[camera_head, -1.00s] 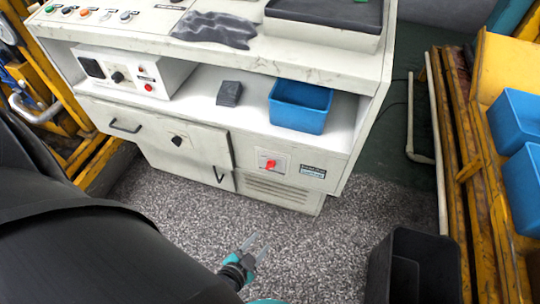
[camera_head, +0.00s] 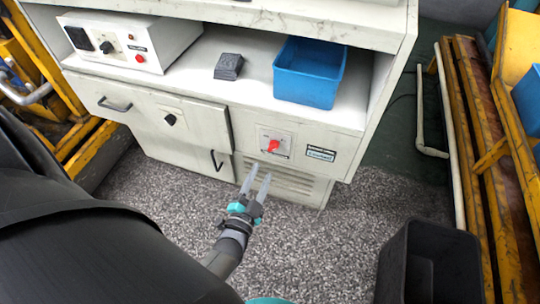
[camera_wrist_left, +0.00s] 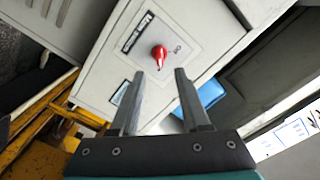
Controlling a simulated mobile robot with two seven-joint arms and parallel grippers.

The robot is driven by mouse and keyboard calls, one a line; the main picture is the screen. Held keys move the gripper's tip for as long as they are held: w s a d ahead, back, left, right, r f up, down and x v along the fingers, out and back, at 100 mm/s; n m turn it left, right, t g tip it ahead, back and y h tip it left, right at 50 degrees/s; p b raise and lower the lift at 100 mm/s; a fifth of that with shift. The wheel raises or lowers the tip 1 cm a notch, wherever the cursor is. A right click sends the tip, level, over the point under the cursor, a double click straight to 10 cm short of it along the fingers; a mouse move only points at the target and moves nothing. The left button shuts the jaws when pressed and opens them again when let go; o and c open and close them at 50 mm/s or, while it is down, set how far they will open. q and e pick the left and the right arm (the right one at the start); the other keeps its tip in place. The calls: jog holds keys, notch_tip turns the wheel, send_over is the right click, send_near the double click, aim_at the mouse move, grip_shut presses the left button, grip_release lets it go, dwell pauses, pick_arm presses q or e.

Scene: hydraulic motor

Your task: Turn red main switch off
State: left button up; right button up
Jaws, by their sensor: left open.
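The red main switch (camera_head: 273,145) is a red knob on a pale square plate on the lower right front of the white cabinet (camera_head: 355,120). It also shows in the left wrist view (camera_wrist_left: 158,52), just beyond the fingertips and between their lines. My left gripper (camera_head: 257,182) is open and empty, in front of the cabinet, below and a little left of the switch. Its two fingers (camera_wrist_left: 157,78) point toward the switch plate in the left wrist view, and a gap separates them from the knob. My right gripper is not seen.
A blue bin (camera_head: 308,72) and a dark block (camera_head: 229,66) stand on the cabinet shelf above. A black knob (camera_head: 170,119) and door handles are to the left. A black bin (camera_head: 428,262) stands on the floor at right. The carpet before the cabinet is clear.

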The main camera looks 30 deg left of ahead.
aim_at(272, 150)
pick_arm(q)
jog(key=b+x, duration=0.2)
jog(key=x, duration=0.5)
jog(key=shift+f, duration=0.1)
jog(key=shift+w+a, duration=0.15)
jog(key=shift+w, duration=0.55)
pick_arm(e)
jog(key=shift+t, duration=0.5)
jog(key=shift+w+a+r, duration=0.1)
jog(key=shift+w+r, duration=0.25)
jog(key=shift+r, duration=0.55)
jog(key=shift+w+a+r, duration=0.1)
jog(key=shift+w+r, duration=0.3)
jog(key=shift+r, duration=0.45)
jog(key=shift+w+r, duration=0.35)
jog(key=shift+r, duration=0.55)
pick_arm(q)
jog(key=shift+c, duration=0.3)
grip_shut()
